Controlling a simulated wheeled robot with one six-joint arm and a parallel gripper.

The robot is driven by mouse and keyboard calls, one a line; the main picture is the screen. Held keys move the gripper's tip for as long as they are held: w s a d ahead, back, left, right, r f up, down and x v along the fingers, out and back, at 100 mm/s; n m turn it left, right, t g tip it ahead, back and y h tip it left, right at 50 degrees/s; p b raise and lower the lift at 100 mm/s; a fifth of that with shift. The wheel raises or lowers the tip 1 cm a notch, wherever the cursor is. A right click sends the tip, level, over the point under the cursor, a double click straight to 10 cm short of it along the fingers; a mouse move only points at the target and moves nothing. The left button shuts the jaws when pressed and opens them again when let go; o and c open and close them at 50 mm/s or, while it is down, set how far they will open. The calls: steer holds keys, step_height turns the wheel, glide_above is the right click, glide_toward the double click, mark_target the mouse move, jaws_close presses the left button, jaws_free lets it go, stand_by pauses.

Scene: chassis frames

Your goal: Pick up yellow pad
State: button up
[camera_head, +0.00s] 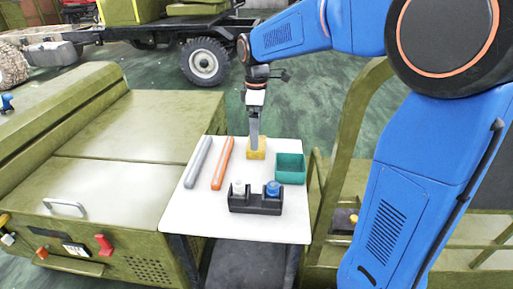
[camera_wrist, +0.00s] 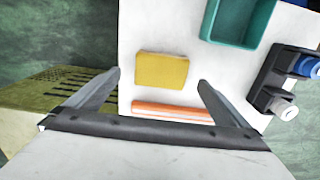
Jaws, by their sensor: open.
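The yellow pad (camera_head: 262,149) lies on the white table (camera_head: 269,228) near its far edge, left of the teal bin. In the wrist view the yellow pad (camera_wrist: 161,70) lies flat just beyond the space between my fingertips. My gripper (camera_head: 254,143) points down over the pad and hides part of it in the head view. In the wrist view my gripper (camera_wrist: 158,84) has its two fingers spread wide apart, with nothing held between them.
A teal bin (camera_head: 290,169) stands right of the pad. An orange bar (camera_head: 222,163) and a grey bar (camera_head: 197,162) lie left. A black holder (camera_head: 255,205) with a white-topped and a blue-topped item stands in front. A green chassis (camera_head: 135,150) adjoins the table's left side.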

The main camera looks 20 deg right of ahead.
mark_target(260, 154)
steer(key=shift+s+f, duration=0.1)
steer(key=shift+f, duration=2.65)
steer(key=c, duration=1.1)
